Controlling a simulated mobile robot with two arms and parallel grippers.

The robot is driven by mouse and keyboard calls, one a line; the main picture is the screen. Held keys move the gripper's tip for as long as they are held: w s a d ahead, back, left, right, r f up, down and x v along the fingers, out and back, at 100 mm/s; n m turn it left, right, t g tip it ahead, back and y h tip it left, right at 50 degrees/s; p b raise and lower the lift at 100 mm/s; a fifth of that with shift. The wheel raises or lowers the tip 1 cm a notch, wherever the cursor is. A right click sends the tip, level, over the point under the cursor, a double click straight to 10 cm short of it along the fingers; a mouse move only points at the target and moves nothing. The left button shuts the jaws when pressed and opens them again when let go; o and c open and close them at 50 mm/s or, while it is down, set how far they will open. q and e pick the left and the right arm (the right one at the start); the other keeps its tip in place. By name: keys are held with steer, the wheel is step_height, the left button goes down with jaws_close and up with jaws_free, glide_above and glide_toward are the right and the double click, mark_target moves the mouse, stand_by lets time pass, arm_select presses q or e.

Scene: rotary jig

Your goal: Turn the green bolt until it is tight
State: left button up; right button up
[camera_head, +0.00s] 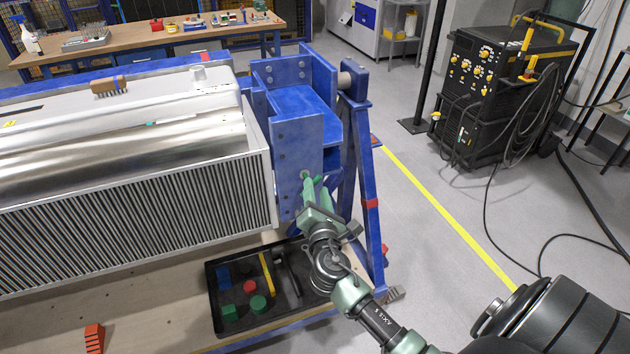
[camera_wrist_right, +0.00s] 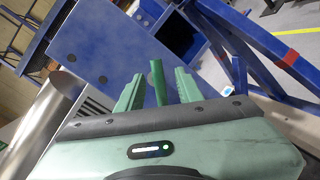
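The green bolt (camera_head: 304,175) sticks out of the front face of the blue jig plate (camera_head: 290,145). My right gripper (camera_head: 313,191) reaches up to it from below right. In the right wrist view the bolt (camera_wrist_right: 157,82) stands between the two green fingers (camera_wrist_right: 158,92), with a narrow gap on each side, so the gripper looks open around it. Whether the bolt's head touches the plate is hard to tell. My left gripper is not in view.
A large finned metal part (camera_head: 130,205) sits in the jig to the left. A black tray (camera_head: 215,300) with coloured pieces lies on the bench below my right gripper. A blue slanted frame leg (camera_head: 370,200) stands close on the right.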

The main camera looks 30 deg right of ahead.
mark_target(315, 185)
steer(key=shift+x, duration=1.2)
steer(key=shift+w+d, duration=0.1)
steer(key=shift+w, duration=0.4)
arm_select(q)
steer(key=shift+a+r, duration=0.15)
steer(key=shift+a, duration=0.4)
arm_select(e)
steer(key=shift+c, duration=0.4)
jaws_close()
